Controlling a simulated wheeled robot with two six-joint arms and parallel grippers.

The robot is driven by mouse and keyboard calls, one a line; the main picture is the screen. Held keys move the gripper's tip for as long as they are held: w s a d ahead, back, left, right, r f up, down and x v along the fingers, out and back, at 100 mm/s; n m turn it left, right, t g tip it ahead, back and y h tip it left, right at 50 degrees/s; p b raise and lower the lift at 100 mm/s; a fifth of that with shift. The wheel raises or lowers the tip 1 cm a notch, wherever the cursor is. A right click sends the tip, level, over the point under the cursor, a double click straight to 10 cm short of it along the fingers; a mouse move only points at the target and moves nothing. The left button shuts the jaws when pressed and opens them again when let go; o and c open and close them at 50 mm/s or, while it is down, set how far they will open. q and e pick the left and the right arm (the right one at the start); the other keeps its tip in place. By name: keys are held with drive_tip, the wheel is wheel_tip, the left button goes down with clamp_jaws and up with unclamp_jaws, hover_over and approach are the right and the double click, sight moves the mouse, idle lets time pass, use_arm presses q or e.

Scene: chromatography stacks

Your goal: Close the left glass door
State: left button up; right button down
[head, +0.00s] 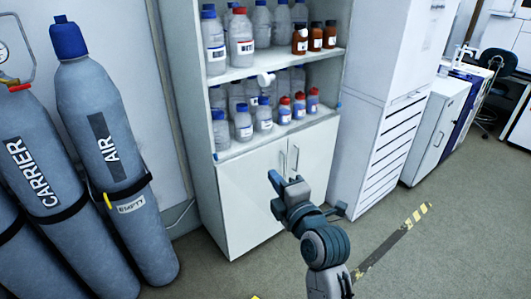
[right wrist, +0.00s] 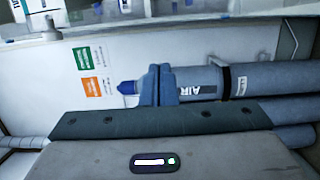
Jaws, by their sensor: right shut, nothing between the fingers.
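The cabinet (head: 225,190) stands in the middle of the head view, with bottle shelves above and two solid white doors below. I cannot make out a glass pane at the shelves, so the left glass door's position cannot be told. A small white rounded piece (head: 265,79) shows in front of the shelves; I cannot tell what it is. My right gripper (head: 275,182) appears in front of the lower doors, apart from the white piece. In the right wrist view its fingers (right wrist: 158,85) are together and empty. My left gripper is out of view.
Grey gas cylinders (head: 105,150) stand at the left; the AIR cylinder (right wrist: 200,82) also shows behind my fingers in the right wrist view. Plastic bottles (head: 242,40) and brown bottles (head: 315,38) fill the shelves. A white vented unit (head: 390,140) stands right of the cabinet. The floor ahead is clear.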

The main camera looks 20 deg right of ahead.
sight(273, 152)
drive_tip(key=w+p, duration=0.1)
drive_tip(key=w, duration=0.2)
drive_tip(key=w+d+p, duration=0.1)
drive_tip(key=w+p, duration=0.1)
drive_tip(key=w, duration=0.2)
drive_tip(key=w+p, duration=0.2)
drive_tip(key=w, duration=0.2)
drive_tip(key=shift+d, duration=0.3)
drive_tip(key=shift+w+d, duration=0.1)
drive_tip(key=shift+d, duration=0.4)
drive_tip(key=shift+f, duration=0.1)
drive_tip(key=shift+d, duration=0.1)
